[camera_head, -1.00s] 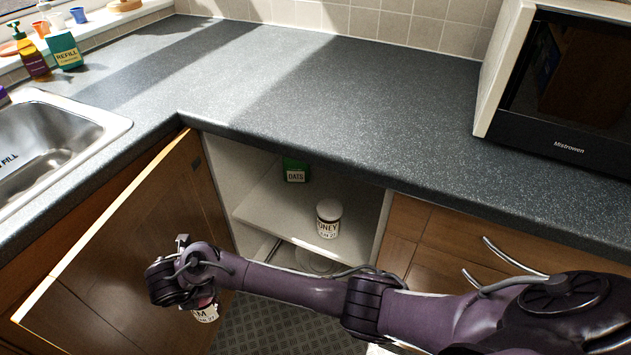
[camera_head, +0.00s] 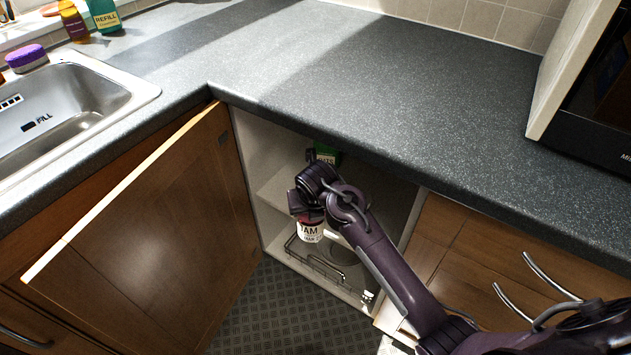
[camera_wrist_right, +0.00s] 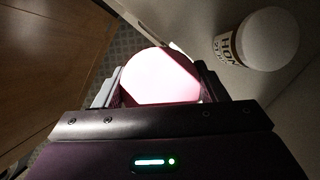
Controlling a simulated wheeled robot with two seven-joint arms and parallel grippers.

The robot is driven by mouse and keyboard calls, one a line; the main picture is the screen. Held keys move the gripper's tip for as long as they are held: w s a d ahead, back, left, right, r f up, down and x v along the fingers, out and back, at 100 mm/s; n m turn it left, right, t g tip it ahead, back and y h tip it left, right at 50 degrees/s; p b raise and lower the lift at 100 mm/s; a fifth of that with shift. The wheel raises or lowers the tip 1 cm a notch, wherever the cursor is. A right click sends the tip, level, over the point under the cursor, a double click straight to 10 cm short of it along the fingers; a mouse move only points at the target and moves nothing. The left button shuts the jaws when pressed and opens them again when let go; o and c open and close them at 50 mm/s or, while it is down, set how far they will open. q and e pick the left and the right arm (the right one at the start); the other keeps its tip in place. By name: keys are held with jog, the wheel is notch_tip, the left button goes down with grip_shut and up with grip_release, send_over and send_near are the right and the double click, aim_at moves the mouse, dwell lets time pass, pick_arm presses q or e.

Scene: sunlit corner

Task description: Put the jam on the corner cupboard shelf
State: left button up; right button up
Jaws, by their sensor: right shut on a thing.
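The jam jar (camera_head: 311,230), with a white label and a reddish top, hangs upright in my right gripper (camera_head: 308,207) in front of the open corner cupboard. In the right wrist view its pale, brightly lit lid (camera_wrist_right: 160,77) sits between the two fingers, which are shut on it. The cupboard shelf (camera_head: 273,187) is partly hidden behind my right arm. A honey jar (camera_wrist_right: 265,40) stands on the shelf, to the right of the jam in the right wrist view; my arm hides it in the head view. My left gripper is not in view.
A green box (camera_head: 327,154) stands at the back of the shelf. The cupboard door (camera_head: 150,240) is swung open to the left. A wire rack (camera_head: 315,262) is below the shelf. The worktop (camera_head: 350,80) overhangs the opening, and drawers with handles (camera_head: 550,275) are right.

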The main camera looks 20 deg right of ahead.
pick_arm(q)
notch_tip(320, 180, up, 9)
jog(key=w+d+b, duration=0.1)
jog(key=b, duration=0.1)
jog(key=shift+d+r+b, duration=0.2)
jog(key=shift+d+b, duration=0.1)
jog(key=shift+b, duration=0.05)
pick_arm(e)
jog(key=w+d+f, duration=0.1)
jog(key=w+f, duration=0.2)
jog(key=w, duration=0.8)
jog(key=shift+w+d+f, duration=0.25)
jog(key=shift+w+d, duration=0.05)
jog(key=shift+w, duration=0.05)
jog(key=shift+f, duration=0.2)
jog(key=o, duration=1.5)
jog(key=shift+o, duration=0.2)
